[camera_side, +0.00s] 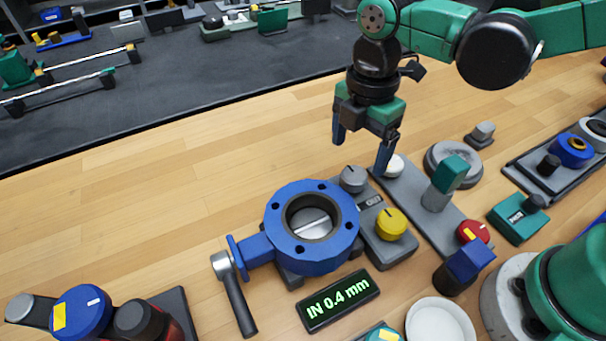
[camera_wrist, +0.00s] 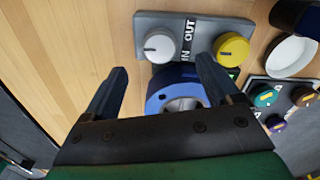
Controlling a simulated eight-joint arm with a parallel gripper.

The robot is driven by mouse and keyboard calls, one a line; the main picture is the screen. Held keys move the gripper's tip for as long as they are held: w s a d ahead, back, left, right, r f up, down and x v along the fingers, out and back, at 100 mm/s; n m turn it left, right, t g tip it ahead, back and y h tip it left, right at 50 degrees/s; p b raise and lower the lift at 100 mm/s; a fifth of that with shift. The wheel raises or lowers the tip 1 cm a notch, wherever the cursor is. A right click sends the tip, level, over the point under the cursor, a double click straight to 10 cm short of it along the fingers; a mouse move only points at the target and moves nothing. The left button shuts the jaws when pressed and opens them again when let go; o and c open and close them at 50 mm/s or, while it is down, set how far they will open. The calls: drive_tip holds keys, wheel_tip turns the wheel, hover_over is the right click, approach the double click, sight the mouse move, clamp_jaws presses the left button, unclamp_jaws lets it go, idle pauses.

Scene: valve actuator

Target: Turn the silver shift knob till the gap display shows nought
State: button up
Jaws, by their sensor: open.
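The silver shift knob (camera_side: 353,178) sits on a grey block behind the blue valve ring (camera_side: 331,254). In the wrist view the knob lies between and just beyond the fingertips of my gripper (camera_wrist: 160,66). The gap display (camera_side: 338,301) in front of the valve reads "IN 0.4 mm".
A yellow knob (camera_side: 391,223) shares the grey block (camera_wrist: 195,20), with an IN/OUT label between the knobs. A lever handle (camera_side: 234,291) stands left of the valve. A teal-topped post (camera_side: 446,180) and a white knob (camera_side: 394,165) are close on the right.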

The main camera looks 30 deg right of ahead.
sight(355, 173)
drive_tip(key=shift+f, duration=2.55)
clamp_jaws()
